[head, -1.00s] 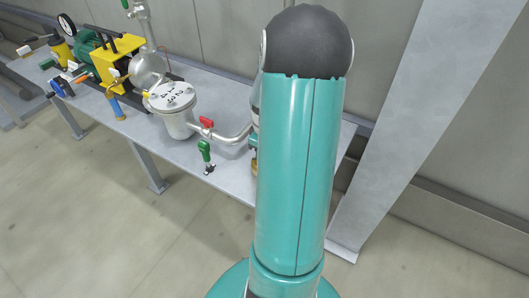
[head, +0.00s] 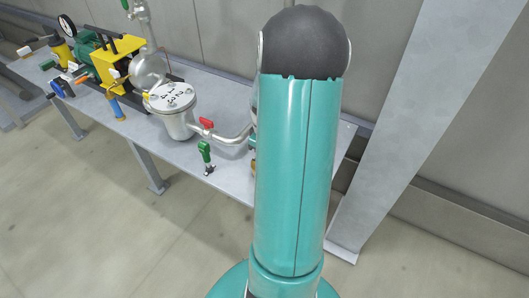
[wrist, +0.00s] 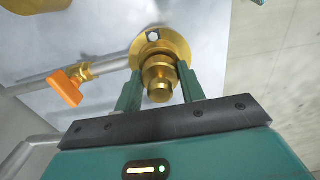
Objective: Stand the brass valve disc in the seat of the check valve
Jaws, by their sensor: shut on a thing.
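In the wrist view my gripper (wrist: 159,88) has its two green fingers closed on a stepped brass piece (wrist: 159,82), which I take to be the brass valve disc. Just beyond the fingertips is a round brass flange (wrist: 140,50) with a small pale hex part at its far edge. I cannot tell whether this flange belongs to the held piece or to the check valve's seat, nor whether they touch. In the head view my own arm hides the gripper and the brass piece.
An orange-handled valve (wrist: 66,88) on a pipe lies left of the gripper. In the head view a steel vessel (head: 178,124), a red-handled valve (head: 206,124) and a green-handled tool (head: 204,150) stand on the grey bench (head: 140,127). A steel column (head: 410,110) rises at right.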

